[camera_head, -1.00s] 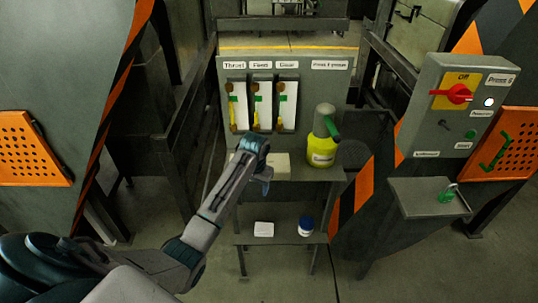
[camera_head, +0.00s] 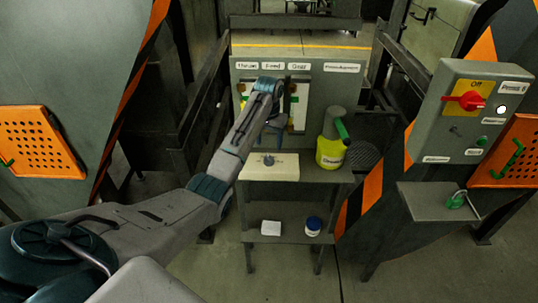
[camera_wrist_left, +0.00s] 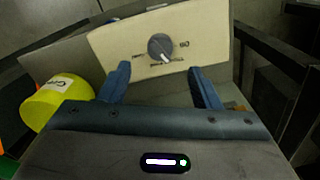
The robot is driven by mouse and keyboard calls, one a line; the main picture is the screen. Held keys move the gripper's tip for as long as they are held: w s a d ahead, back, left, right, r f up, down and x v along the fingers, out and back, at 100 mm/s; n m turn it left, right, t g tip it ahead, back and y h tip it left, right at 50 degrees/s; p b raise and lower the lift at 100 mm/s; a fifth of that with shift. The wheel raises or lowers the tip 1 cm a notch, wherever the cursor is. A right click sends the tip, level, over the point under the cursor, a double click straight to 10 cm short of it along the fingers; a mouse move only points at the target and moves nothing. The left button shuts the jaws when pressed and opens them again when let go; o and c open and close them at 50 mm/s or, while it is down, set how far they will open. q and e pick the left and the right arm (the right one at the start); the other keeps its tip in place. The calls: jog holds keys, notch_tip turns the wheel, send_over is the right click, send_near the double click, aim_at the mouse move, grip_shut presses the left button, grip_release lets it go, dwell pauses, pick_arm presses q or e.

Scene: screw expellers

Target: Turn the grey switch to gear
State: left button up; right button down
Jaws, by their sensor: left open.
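The grey switch (camera_head: 268,160) is a round knob on top of a cream box (camera_head: 285,170) on the upper shelf of the stand. In the left wrist view the grey switch (camera_wrist_left: 160,47) lies just beyond the fingers, its white pointer mark toward the picture's bottom, slightly right. Labels around it are too small or upside down to read surely. My left gripper (camera_head: 274,136) is above and close to the box; in the wrist view its blue fingers (camera_wrist_left: 162,85) are spread apart, empty, not touching the switch.
A yellow-green bottle (camera_head: 331,150) stands right of the box. Behind are the gauges on the grey panel (camera_head: 300,112), partly hidden by my arm. A white block (camera_head: 271,228) and blue-lidded jar (camera_head: 313,225) sit on the lower shelf. A control box (camera_head: 465,110) is at right.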

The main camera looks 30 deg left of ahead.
aim_at(269, 156)
pick_arm(q)
notch_tip(269, 156, down, 6)
jog(key=shift+r+p, duration=0.1)
jog(key=shift+p, duration=0.9)
jog(key=shift+f, duration=0.8)
jog(key=c, duration=1)
